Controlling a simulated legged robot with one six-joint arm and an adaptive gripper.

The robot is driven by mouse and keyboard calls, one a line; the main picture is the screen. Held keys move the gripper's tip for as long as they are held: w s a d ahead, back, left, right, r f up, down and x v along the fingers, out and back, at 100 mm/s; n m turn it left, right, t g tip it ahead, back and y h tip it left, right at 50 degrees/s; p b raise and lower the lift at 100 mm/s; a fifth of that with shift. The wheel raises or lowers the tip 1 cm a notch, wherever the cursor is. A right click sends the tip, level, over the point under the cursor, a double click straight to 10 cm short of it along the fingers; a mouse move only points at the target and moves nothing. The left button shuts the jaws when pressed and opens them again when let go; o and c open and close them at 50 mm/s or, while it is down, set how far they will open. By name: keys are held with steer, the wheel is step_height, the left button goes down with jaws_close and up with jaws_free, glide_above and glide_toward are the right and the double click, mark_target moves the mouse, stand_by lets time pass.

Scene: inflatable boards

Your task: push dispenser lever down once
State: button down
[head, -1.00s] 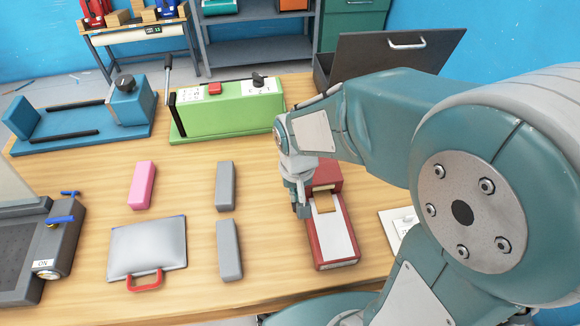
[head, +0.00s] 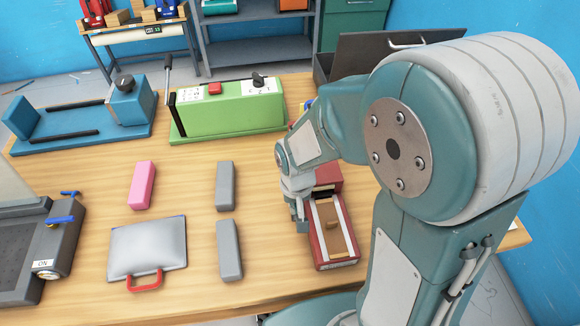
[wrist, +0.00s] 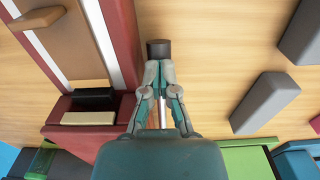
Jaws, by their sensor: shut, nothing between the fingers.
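The red dispenser (head: 335,250) lies on the table, right of centre. Its top has a brown panel (head: 332,228) with a small wooden knob between pale rails. In the wrist view, its red body (wrist: 122,50) is at the left, with a cream block (wrist: 88,118) in front of a dark slot. A lever with a dark cylindrical knob (wrist: 159,48) and a thin metal rod shows beside the body. My gripper (wrist: 159,66) is shut and empty, its tips right at the knob; I cannot tell if they touch. In the head view, my gripper (head: 301,226) is at the dispenser's left side.
Grey blocks (head: 228,250), a pink block (head: 143,186) and a silver case (head: 148,249) lie to the left. A green machine (head: 230,112) with an upright lever and a blue clamp-like device (head: 128,105) stand behind. Bare table lies between the grey blocks and dispenser.

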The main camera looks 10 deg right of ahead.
step_height(320, 180, up, 14)
steer(key=shift+f, duration=0.15)
stand_by(1.3)
stand_by(0.8)
steer(key=s+d+r+t, duration=0.5)
steer(key=s+d+r, duration=0.2)
steer(key=s+r, duration=0.1)
steer(key=shift+s+t, duration=0.3)
